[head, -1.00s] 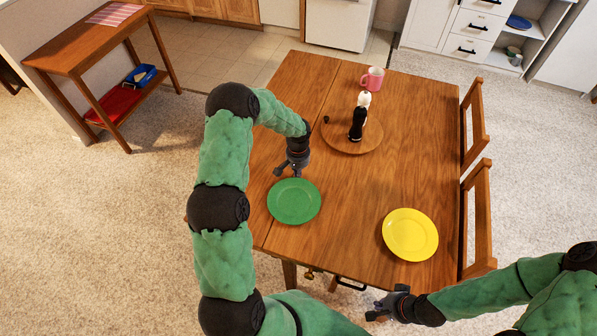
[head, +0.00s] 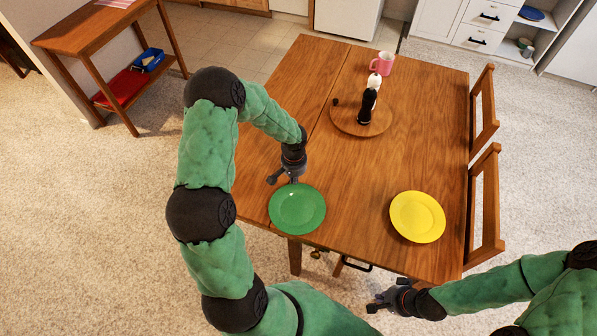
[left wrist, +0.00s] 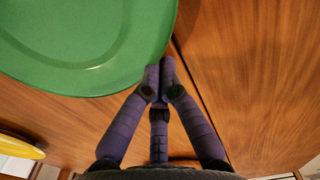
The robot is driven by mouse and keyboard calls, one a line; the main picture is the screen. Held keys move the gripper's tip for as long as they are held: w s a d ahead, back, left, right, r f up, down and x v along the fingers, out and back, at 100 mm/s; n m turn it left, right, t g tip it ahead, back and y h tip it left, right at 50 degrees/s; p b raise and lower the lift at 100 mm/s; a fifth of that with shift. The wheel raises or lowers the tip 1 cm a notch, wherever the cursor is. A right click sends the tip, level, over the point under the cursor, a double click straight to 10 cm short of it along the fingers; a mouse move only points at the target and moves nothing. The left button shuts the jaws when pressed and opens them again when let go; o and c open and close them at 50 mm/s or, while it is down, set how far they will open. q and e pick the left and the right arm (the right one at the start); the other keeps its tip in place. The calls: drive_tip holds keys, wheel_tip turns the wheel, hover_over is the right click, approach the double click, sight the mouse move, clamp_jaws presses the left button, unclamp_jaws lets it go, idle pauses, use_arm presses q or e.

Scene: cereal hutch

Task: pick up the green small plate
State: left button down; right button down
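The green small plate (head: 298,210) lies flat near the left front edge of the wooden table. It also fills the upper left of the left wrist view (left wrist: 85,45). My right gripper (head: 375,301) is empty and open off the table's front edge.
A yellow plate (head: 417,217) lies at the right front of the table (head: 360,190). A round wooden board (head: 345,122) holds a black and a white shaker. A pink mug (head: 382,63) stands behind it. Chairs (head: 487,205) line the right side. The table's middle is clear.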

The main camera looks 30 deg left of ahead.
sight(288, 197)
use_arm(q)
drive_tip(key=s, duration=0.2)
drive_tip(key=s+d+b, duration=0.1)
drive_tip(key=s, duration=0.1)
drive_tip(key=s+b, duration=0.1)
drive_tip(key=shift+s+d, duration=0.25)
drive_tip(key=shift+s, duration=0.15)
